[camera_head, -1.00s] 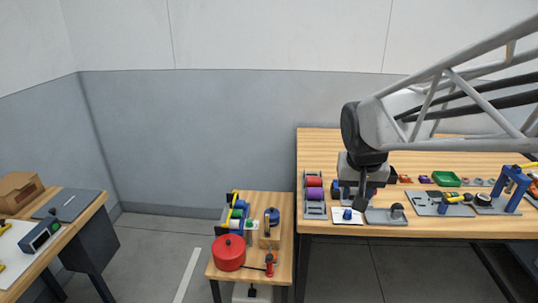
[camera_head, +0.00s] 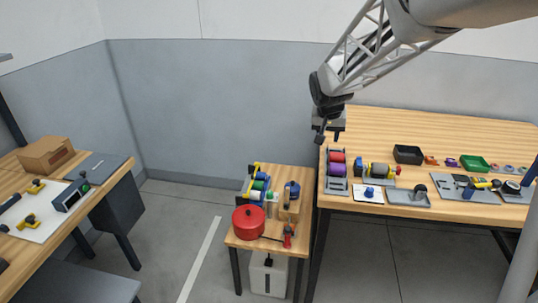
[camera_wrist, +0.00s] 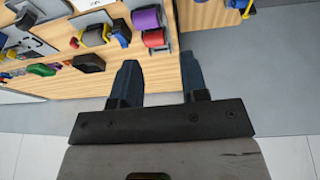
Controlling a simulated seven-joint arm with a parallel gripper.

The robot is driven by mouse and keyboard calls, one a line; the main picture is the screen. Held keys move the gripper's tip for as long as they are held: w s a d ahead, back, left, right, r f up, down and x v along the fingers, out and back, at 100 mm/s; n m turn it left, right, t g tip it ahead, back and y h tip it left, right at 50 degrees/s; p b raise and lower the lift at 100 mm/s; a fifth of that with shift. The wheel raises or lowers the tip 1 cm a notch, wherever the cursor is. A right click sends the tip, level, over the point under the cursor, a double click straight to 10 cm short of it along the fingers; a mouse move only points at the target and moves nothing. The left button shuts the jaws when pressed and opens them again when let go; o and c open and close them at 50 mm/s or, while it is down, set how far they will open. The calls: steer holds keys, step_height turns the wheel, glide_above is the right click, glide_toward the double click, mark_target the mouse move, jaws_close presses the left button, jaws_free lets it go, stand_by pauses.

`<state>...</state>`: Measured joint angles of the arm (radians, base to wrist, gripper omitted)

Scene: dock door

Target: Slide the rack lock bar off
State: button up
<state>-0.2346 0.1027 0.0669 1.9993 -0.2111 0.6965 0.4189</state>
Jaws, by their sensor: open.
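A rack (camera_head: 258,187) with blue and green rolls stands at the back left of the small low table. A yellow bar-like part (camera_head: 252,179) runs along its left side; I cannot tell for sure that it is the lock bar. A second, grey rack (camera_head: 337,172) with a red and a purple roll stands at the left end of the large table; its rolls also show in the wrist view (camera_wrist: 147,20). My gripper (camera_head: 328,137) is open and empty, in the air above the large table's left end. Its two fingers (camera_wrist: 160,82) point ahead in the wrist view, apart from everything.
A red pot (camera_head: 248,221) and a red-handled tool (camera_head: 287,235) stand at the front of the small table (camera_head: 270,244). Several parts and plates line the large table's front; its back is bare. Another bench (camera_head: 110,172) stands at the left. Clear floor lies between.

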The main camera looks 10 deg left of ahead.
steer(key=w+a+f, duration=0.7)
steer(key=w+a, duration=0.1)
steer(key=w, duration=0.2)
steer(key=t, duration=0.1)
glide_toward(253, 174)
steer(key=shift+w+d+f+y, duration=0.1)
steer(key=shift+w+f+y, duration=0.15)
steer(key=shift+f, duration=0.35)
steer(key=shift+w+d+f+y, duration=0.15)
steer(key=shift+w+f, duration=0.2)
steer(key=shift+f, duration=0.25)
steer(key=shift+f, duration=0.1)
steer(key=shift+x, duration=3.75)
jaws_close()
